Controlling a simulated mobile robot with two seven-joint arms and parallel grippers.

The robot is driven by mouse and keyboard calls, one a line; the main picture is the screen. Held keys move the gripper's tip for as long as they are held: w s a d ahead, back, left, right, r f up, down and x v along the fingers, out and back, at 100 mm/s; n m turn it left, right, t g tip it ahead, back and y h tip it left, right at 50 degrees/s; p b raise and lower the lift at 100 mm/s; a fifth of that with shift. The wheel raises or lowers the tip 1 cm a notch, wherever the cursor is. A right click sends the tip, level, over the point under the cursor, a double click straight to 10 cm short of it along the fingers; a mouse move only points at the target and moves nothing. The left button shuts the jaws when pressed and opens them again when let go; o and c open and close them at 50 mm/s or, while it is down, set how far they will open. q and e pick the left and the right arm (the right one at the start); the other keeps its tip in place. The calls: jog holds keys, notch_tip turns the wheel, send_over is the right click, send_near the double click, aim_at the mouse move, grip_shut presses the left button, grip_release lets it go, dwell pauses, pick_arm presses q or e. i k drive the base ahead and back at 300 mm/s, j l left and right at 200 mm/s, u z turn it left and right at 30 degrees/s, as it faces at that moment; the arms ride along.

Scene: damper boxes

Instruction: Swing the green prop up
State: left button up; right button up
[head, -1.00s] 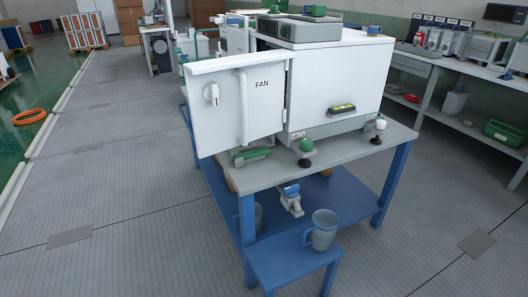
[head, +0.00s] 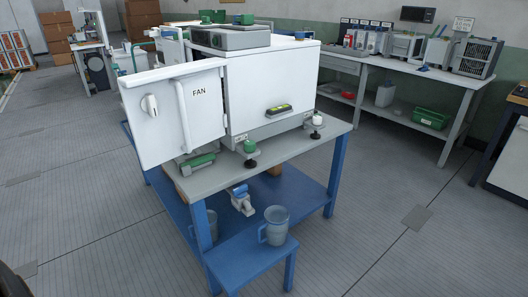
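A white box labelled FAN (head: 270,80) stands on a grey-topped bench (head: 225,178), with its white door (head: 165,115) swung open toward the left. A green bar-like piece (head: 199,160) lies low on the bench top under the door's lower edge, and it may be the green prop. The door hides part of the area behind it. A green knob (head: 249,146) on a dark stem stands at the bench's front edge, and a white knob (head: 317,119) stands farther right. Neither of my grippers shows in the head view.
A grey unit (head: 230,38) sits on the box. A long side bench (head: 400,75) stands at the back right. The floor in front and to the right is clear.

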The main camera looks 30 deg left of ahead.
aim_at(204, 160)
jog(key=j+z, duration=0.2)
jog(key=z, duration=0.25)
jog(key=j+z, duration=0.2)
jog(key=z, duration=0.25)
jog(key=j+z, duration=0.25)
jog(key=z, duration=0.2)
jog(key=k+j, duration=0.1)
jog(key=j, duration=0.4)
jog(key=k+j, duration=0.1)
jog(key=j, duration=0.4)
jog(key=k+j, duration=0.1)
jog(key=j, duration=0.4)
jog(key=k+j, duration=0.15)
jog(key=j, duration=0.35)
